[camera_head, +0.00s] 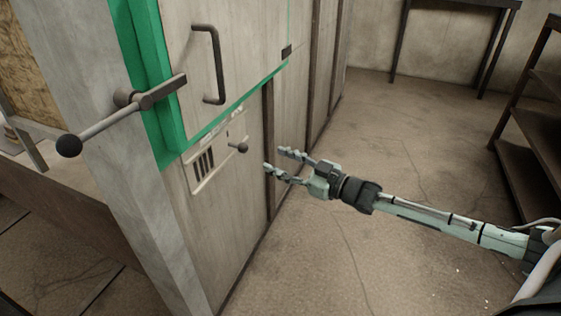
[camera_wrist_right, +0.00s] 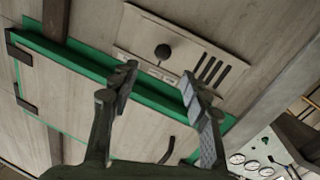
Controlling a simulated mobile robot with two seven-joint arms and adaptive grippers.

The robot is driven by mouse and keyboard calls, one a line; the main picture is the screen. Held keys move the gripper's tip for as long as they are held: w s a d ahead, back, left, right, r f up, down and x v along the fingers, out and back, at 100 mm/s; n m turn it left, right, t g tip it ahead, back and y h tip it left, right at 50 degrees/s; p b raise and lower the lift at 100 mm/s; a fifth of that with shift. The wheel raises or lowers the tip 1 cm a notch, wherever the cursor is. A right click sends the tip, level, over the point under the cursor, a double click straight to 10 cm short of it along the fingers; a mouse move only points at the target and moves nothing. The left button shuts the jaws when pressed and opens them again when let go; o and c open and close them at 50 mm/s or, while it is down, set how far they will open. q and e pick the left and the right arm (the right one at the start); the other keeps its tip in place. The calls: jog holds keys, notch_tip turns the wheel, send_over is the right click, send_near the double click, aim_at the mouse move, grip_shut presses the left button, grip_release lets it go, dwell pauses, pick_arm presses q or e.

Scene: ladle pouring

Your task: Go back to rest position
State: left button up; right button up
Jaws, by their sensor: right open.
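My right gripper (camera_head: 278,166) reaches in from the right in the head view, open and empty, with its two fingers apart. It is in front of the grey cabinet (camera_head: 234,215), to the right of a small dark knob (camera_head: 240,147) and apart from it. In the right wrist view my open fingers (camera_wrist_right: 158,82) point toward the cabinet front, with nothing between them. The knob (camera_wrist_right: 162,51) shows beyond the fingertips there. My left gripper is not in view.
A lever with a ball end (camera_head: 120,122) sticks out from the green-edged door (camera_head: 240,50), which has a dark handle (camera_head: 208,65). A shelf rack (camera_head: 540,135) stands at the right. The floor (camera_head: 400,130) between is clear. Gauges on a panel (camera_wrist_right: 252,165) show in the wrist view.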

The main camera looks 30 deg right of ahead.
dwell(0.4)
jog(key=s+a+f+m+g+h+p, duration=0.1)
jog(key=s+a+f+m+g+h, duration=0.2)
jog(key=f, duration=0.4)
jog(key=s+a+f+m+g+h+p, duration=0.1)
jog(key=s+a+f+h, duration=0.15)
jog(key=s+f, duration=0.35)
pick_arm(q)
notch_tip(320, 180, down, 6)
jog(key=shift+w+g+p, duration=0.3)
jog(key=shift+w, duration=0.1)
pick_arm(e)
jog(key=s+f+m+g+h, duration=0.1)
jog(key=s+f+g, duration=0.3)
jog(key=s, duration=0.6)
jog(key=s+f+m+g+h, duration=0.1)
jog(key=s+f+g+h, duration=0.2)
jog(key=s, duration=0.8)
notch_tip(320, 180, down, 3)
jog(key=shift+s+r+g, duration=0.2)
jog(key=shift+s+g, duration=0.05)
jog(key=shift+g, duration=0.75)
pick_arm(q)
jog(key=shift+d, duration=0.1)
pick_arm(e)
jog(key=shift+c, duration=0.4)
